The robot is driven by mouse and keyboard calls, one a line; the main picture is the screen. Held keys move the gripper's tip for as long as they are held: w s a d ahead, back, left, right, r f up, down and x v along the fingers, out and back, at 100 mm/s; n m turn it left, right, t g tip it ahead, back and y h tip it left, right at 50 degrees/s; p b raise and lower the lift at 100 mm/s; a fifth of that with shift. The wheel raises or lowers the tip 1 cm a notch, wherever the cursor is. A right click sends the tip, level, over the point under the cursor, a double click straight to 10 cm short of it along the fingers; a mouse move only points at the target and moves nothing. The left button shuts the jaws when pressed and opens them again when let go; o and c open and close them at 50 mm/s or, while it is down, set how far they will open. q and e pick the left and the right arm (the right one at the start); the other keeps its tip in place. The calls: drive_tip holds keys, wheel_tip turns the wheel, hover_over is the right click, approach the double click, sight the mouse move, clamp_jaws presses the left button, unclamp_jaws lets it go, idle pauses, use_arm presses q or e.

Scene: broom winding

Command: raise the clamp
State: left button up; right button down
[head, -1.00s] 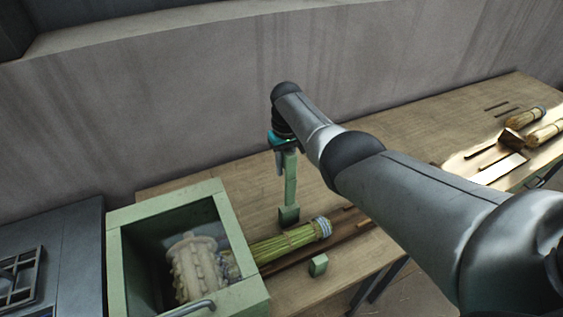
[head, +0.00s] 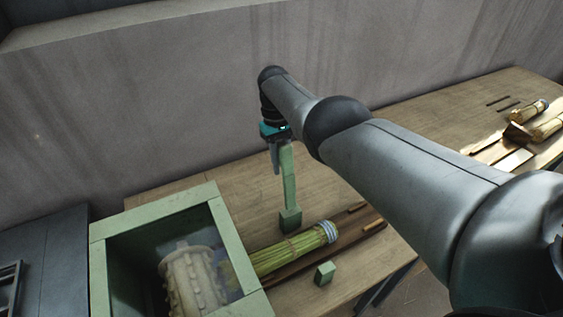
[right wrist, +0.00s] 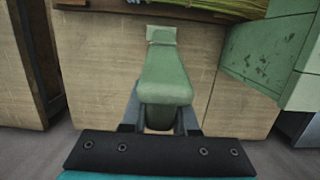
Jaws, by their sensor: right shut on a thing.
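The clamp (head: 289,183) is a green lever standing up from a darker green block on the bench, beside a bundle of green straw (head: 285,253). My right gripper (head: 278,157) is shut on the lever's upper end in the head view. In the right wrist view the clamp (right wrist: 166,75) runs away from between the fingers (right wrist: 160,122), which flank its near end. The bundle's banded end lies in front of the block and its other end goes into a green box. My left gripper is not in view.
The green box (head: 232,240) with a clear pane and a pale ribbed roller stands at the left. A small green block (head: 325,273) is near the bench's front edge. Finished-looking bundles (head: 528,111) lie at the far right. A grey wall (head: 180,110) stands behind the bench (head: 160,188).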

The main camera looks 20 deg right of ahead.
sight(280, 142)
drive_tip(key=shift+s+f, duration=0.15)
drive_tip(key=c, duration=0.7)
unclamp_jaws()
drive_tip(key=r+p, duration=0.1)
drive_tip(key=r, duration=0.2)
drive_tip(key=w+r, duration=0.1)
drive_tip(key=r, duration=0.1)
drive_tip(key=shift+w+r+p, duration=0.15)
drive_tip(key=shift+r+p, duration=0.25)
drive_tip(key=shift+w+r+b, duration=0.25)
drive_tip(key=shift+r, duration=1.3)
drive_tip(key=shift+w+r+b, duration=0.25)
drive_tip(key=shift+r+b, duration=0.05)
drive_tip(key=shift+r, duration=1.25)
drive_tip(key=shift+w+r+b, duration=0.25)
drive_tip(key=shift+r, duration=1.3)
drive_tip(key=shift+s, duration=0.1)
